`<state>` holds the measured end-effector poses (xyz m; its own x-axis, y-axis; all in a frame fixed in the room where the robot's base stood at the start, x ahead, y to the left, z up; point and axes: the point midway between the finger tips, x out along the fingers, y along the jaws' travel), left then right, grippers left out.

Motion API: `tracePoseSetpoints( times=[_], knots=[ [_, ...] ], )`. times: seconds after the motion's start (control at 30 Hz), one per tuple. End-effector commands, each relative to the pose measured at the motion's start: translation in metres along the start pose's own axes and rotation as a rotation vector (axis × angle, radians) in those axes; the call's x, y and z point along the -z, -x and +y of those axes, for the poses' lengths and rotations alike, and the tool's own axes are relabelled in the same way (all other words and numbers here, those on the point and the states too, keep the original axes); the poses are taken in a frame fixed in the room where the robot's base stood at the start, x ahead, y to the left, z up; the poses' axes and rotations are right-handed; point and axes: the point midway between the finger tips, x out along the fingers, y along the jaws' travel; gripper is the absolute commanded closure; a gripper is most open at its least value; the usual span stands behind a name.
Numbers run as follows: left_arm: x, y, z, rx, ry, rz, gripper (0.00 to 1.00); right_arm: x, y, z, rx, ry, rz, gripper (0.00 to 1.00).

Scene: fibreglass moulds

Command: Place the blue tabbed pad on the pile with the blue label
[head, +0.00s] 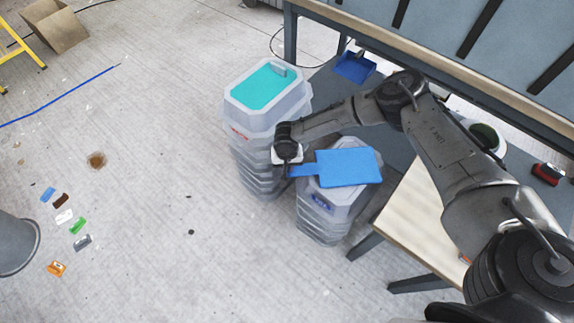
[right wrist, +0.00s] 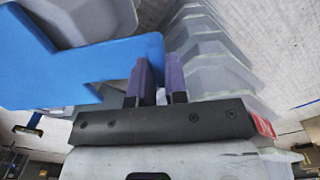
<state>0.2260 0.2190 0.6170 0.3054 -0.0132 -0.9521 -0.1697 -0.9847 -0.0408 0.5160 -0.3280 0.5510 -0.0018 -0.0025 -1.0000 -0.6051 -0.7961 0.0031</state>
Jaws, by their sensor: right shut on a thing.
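The blue tabbed pad (head: 349,167) is flat, with a narrow tab on its left side. My right gripper (head: 289,168) is shut on that tab. In the right wrist view the pad (right wrist: 90,65) extends left from the purple fingers (right wrist: 160,82). The pile with the blue label (head: 337,203) is a stack of translucent grey moulds, and its blue label (head: 323,204) faces the front. The pad is over this pile's top and covers much of it, reaching past its right edge. I cannot tell whether they touch. My left gripper is out of view.
A taller mould pile (head: 258,130) with a red label and a teal pad (head: 265,89) on top stands just left. A blue dustpan-like item (head: 355,66) lies behind. A wooden-topped table (head: 424,210) is close on the right. Small coloured items lie on the floor at left.

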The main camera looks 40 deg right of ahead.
Motion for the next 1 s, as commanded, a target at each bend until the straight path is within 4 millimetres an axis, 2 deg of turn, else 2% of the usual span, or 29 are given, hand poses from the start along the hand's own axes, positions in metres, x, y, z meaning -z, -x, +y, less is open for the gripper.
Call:
tracePoseSetpoints(
  times=[0.03, 0.07, 0.3, 0.63, 0.77, 1.0],
  knots=[
    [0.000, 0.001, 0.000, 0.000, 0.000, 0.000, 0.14, 0.000, -0.002, 0.000, -0.001, 0.000, -0.001, 1.00],
    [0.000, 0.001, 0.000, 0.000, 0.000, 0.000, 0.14, 0.000, -0.002, 0.000, 0.000, 0.000, 0.000, 0.84],
    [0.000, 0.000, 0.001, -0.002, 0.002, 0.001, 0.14, 0.000, -0.001, 0.000, -0.001, 0.000, 0.000, 0.61],
    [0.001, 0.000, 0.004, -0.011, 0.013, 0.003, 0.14, 0.000, 0.001, 0.000, 0.000, 0.001, 0.000, 0.60],
    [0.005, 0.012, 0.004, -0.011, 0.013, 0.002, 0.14, 0.000, 0.021, 0.001, -0.001, -0.001, -0.001, 0.60],
    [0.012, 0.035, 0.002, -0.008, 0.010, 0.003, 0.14, 0.000, 0.068, 0.001, 0.001, 0.000, -0.001, 0.60]
  ],
)
